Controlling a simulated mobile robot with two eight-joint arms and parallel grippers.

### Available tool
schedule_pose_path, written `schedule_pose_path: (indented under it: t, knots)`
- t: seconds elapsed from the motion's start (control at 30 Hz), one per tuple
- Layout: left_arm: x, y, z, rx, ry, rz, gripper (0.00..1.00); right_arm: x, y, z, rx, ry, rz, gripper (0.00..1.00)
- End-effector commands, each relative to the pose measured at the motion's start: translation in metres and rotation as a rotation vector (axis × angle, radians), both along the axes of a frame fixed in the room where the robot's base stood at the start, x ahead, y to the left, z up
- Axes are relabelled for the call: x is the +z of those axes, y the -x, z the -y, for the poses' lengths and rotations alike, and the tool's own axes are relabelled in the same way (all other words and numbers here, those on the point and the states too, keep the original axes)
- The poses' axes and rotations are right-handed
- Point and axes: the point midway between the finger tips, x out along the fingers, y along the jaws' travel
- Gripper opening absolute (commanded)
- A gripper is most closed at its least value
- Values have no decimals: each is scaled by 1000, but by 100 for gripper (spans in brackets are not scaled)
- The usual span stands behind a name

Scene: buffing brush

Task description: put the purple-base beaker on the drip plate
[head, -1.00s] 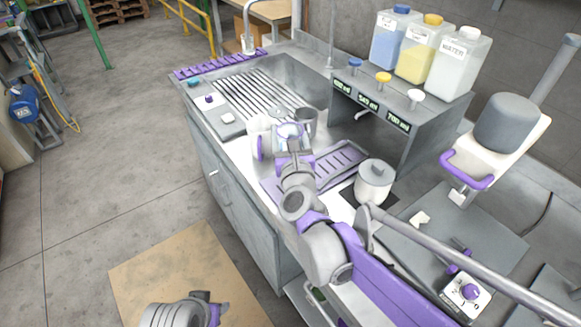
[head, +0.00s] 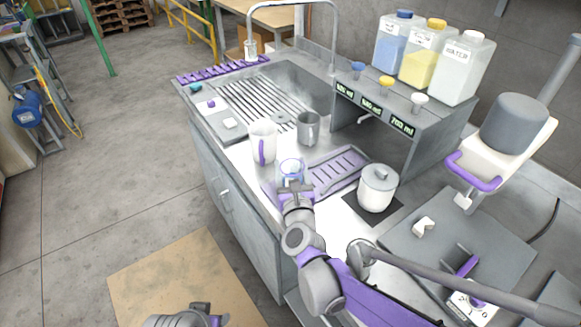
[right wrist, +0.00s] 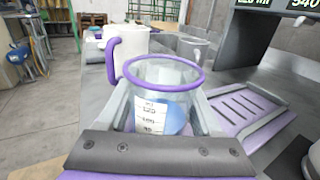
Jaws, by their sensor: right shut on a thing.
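The clear beaker (head: 290,168), with a purple rim, a white marked label and something blue in or behind it, is between the fingers of my right gripper (head: 293,186). It also shows upright in the right wrist view (right wrist: 160,95), with a finger on each side. Its base is hidden by the gripper. My left gripper (head: 205,312) is partly cut off at the bottom.
A white jug (head: 263,142) with a purple handle and a grey cup (head: 308,128) stand just behind the beaker. A lidded white pot (head: 377,188) stands right of the plate. A dispenser shelf (head: 405,118) with bottles is behind. The plate's slotted part is clear.

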Motion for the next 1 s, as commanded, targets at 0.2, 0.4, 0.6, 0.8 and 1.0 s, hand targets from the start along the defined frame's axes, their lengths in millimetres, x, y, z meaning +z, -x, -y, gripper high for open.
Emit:
schedule_pose_path:
  t: [0.2, 0.4, 0.6, 0.8, 1.0]
  knots:
    - [-2, 0, 0, 0, 0, -1, 50, -3, 0, 0, 0, 0, 0, 81]
    - [-2, 0, 0, 0, 0, -1, 50, -3, 0, 0, 0, 0, 0, 96]
    - [-1, 0, 0, 0, 0, 0, 50, -1, 0, 0, 0, 0, 0, 96]
    - [0, 0, 0, 0, 0, 0, 50, 1, 22, 3, 0, -1, 0, 96]
    - [1, 0, 0, 0, 0, 0, 50, 1, 66, 10, 2, -1, 0, 96]
